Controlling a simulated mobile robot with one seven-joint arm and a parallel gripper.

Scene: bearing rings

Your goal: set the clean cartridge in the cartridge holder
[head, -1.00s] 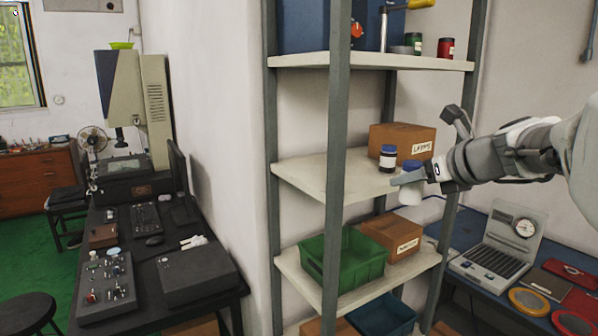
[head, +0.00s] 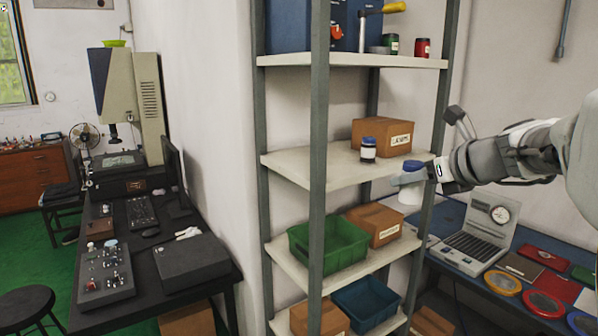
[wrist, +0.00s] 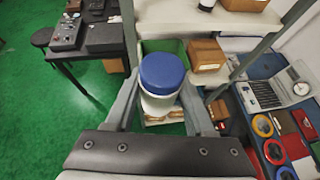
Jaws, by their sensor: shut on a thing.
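My gripper (head: 405,180) is shut on a white cartridge (head: 410,196) with a blue lid, held upright in the air just off the right front of the middle shelf. In the wrist view my gripper (wrist: 162,96) has a finger on each side of the white cartridge (wrist: 158,104), and its blue lid fills the top. I take this to be the clean cartridge, but no label shows on it. A dark jar with a blue cap and white label (head: 368,150) stands on the middle shelf. I cannot make out a cartridge holder in either view.
The shelf rack (head: 318,130) has upright posts close to my gripper. A labelled cardboard box (head: 383,136) stands behind the jar; a green bin (head: 328,247) is on the shelf below. A blue bench with an open gauge case (head: 490,226) is at right, a dark desk (head: 150,285) at left.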

